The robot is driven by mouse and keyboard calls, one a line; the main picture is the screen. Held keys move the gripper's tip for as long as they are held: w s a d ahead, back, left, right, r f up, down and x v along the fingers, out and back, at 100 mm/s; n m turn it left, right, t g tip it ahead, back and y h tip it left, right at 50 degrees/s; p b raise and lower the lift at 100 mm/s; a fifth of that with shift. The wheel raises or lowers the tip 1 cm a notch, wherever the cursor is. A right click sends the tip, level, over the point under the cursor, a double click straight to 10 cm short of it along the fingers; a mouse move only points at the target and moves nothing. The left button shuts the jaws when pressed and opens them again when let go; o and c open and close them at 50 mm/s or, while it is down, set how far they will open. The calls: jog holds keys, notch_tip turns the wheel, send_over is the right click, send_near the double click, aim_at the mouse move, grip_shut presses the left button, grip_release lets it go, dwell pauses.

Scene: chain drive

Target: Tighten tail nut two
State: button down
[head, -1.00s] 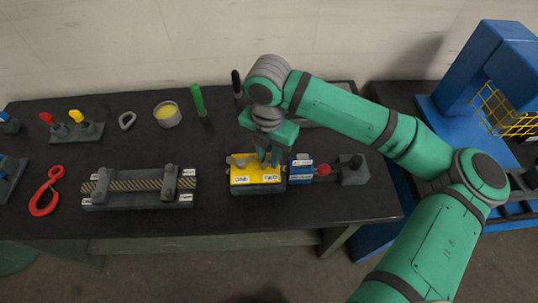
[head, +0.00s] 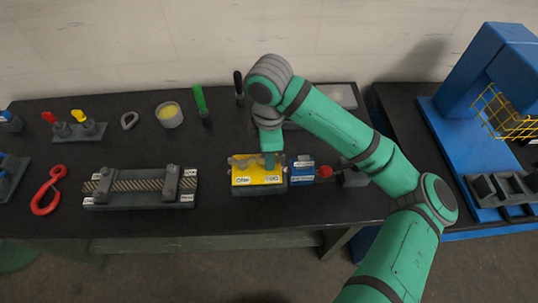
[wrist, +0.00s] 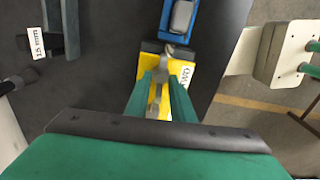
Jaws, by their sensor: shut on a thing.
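A yellow-topped block (head: 254,173) sits on the dark bench, with labels reading ONE at its left and TWO at its right. My gripper (head: 269,164) points down over the TWO side. In the wrist view its two green fingers (wrist: 164,78) stand on either side of a grey tail nut (wrist: 157,92), shut on it. The fingers hide most of this nut in the head view. Another grey nut (head: 240,161) shows on the ONE side, left of my gripper. The yellow top also shows in the wrist view (wrist: 150,68).
A blue block (head: 302,170) and a red knob (head: 325,171) stand just right of the yellow block. A rope fixture (head: 135,201) and a red hook (head: 46,192) lie to the left.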

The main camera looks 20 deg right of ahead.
jog(key=m, duration=0.4)
jog(key=shift+w+d+m, duration=0.1)
jog(key=shift+w+m, duration=0.05)
jog(key=shift+m, duration=0.15)
jog(key=m, duration=0.4)
jog(key=shift+m, duration=0.3)
jog(key=m, duration=0.3)
jog(key=shift+d+m, duration=0.15)
jog(key=shift+m, duration=0.15)
jog(key=m, duration=0.4)
jog(key=shift+d+m, duration=0.1)
jog(key=shift+m, duration=0.2)
jog(key=m, duration=0.4)
jog(key=shift+d+m, duration=0.1)
jog(key=shift+m, duration=0.2)
jog(key=m, duration=0.8)
jog(key=shift+s+m, duration=0.15)
jog(key=shift+m, duration=0.85)
jog(key=shift+s+m, duration=0.1)
jog(key=shift+m, duration=1.2)
